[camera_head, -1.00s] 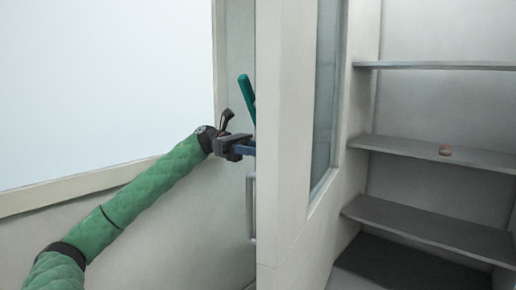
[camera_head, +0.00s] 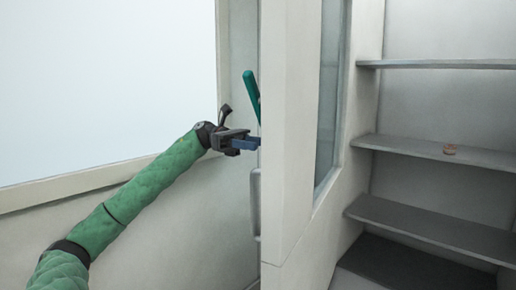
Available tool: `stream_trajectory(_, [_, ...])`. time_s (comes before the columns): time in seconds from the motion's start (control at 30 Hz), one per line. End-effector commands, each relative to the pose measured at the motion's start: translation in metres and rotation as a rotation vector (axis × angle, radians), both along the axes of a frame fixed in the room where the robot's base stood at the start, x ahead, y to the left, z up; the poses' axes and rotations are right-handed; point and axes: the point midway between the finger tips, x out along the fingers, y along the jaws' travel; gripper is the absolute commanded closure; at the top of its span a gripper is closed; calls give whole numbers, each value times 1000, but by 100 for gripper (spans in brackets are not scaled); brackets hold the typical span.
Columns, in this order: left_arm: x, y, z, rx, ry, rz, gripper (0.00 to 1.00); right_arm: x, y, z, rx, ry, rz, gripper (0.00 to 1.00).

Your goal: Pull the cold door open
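The cold door (camera_head: 287,130) stands edge-on in the middle of the head view, swung out from the shelved compartment on the right. A pale vertical handle (camera_head: 256,200) shows on its left side, below my gripper. My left gripper (camera_head: 258,144) reaches in from the left at the door's left side. Its fingertips are partly hidden behind the door edge, so I cannot tell whether they are open or shut or touch the door. A teal bar (camera_head: 252,95) rises just above the gripper. My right gripper is not in view.
Inside the compartment are several grey shelves (camera_head: 430,149). A pale wall with a wooden-looking ledge (camera_head: 80,188) lies behind my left arm. The space before the shelves looks clear.

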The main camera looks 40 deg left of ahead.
Motion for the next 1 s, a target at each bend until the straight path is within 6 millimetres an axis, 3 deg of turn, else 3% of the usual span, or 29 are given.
stream_trajectory(1.0, [-3, 58, 0, -1, 0, 0, 63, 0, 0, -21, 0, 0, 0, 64])
